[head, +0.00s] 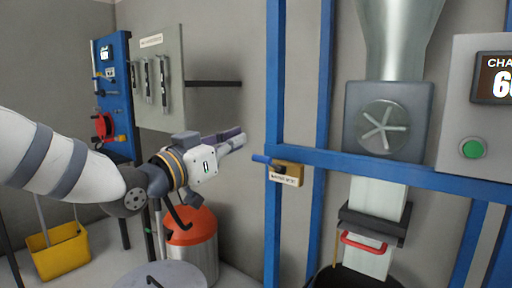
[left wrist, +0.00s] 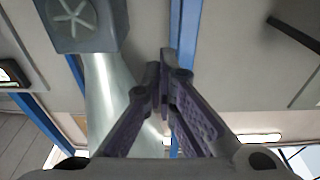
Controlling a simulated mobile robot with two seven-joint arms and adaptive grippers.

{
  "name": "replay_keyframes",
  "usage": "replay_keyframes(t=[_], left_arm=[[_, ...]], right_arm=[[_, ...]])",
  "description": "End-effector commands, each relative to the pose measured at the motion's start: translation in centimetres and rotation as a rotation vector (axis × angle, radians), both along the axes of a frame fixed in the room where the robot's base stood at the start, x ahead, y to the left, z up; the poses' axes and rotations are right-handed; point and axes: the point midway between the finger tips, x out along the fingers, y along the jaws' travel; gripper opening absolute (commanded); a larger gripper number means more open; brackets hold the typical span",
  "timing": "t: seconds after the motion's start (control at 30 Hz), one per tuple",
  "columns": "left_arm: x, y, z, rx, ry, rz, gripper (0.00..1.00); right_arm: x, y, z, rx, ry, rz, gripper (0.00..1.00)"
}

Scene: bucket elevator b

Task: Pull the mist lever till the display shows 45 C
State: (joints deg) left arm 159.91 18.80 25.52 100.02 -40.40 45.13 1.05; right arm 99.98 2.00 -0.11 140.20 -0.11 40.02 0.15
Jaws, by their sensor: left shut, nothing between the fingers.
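The display (head: 495,78) at the right edge is cut off; "CHA" and a leading 6 show. My right gripper is out of view.
A green button (head: 472,149) sits below the display. A fan housing (head: 388,120) and a chute with a red handle (head: 364,242) stand right of the lever. An orange canister (head: 194,243) stands below my left arm. Blue uprights (head: 275,70) flank the lever.

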Motion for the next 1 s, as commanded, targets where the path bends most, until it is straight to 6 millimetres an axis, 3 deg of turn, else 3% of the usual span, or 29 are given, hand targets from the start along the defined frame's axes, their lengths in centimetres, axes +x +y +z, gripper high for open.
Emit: replay_keyframes(t=[0.4, 0.63, 1.0], left_arm=[[7.2, -5.3, 0.9, 0.000, 0.001, 0.001, 0.00], [6.3, -4.6, -2.2, -0.001, 0.002, 0.000, 0.00], [6.2, -4.5, -2.8, -0.001, 0.001, 0.001, 0.00]], right_arm=[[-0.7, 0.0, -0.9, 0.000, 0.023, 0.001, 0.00], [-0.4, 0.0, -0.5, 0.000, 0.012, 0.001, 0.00], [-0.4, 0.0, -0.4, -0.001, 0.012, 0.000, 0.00]])
